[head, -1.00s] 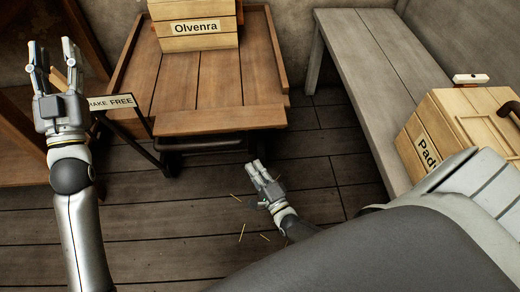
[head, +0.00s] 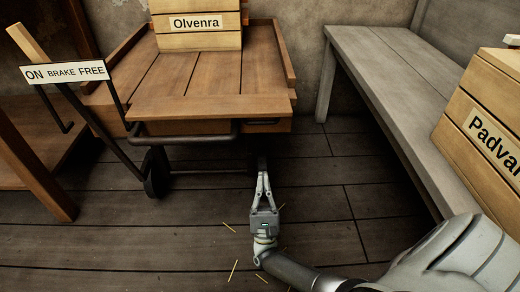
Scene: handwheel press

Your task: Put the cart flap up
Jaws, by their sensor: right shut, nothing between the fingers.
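The wooden cart (head: 195,70) stands at upper centre left in the head view, with raised boards on its sides. A plain wooden board (head: 205,106) runs across its near end; a dark handle (head: 262,122) shows on the front face below it. I cannot tell surely which board is the flap. My right gripper (head: 262,176) is low in front of the cart, below the handle and apart from the board in the picture. Its fingers are together, empty, and point toward the cart's underside. My left gripper is out of view.
A crate marked Olvenra (head: 197,28) sits on the cart. A brake sign (head: 65,72) and its lever stand at the cart's left, above a wheel (head: 156,172). A grey bench (head: 385,70) and a Padva-labelled crate (head: 480,120) are at right. The floor (head: 130,230) is mostly clear.

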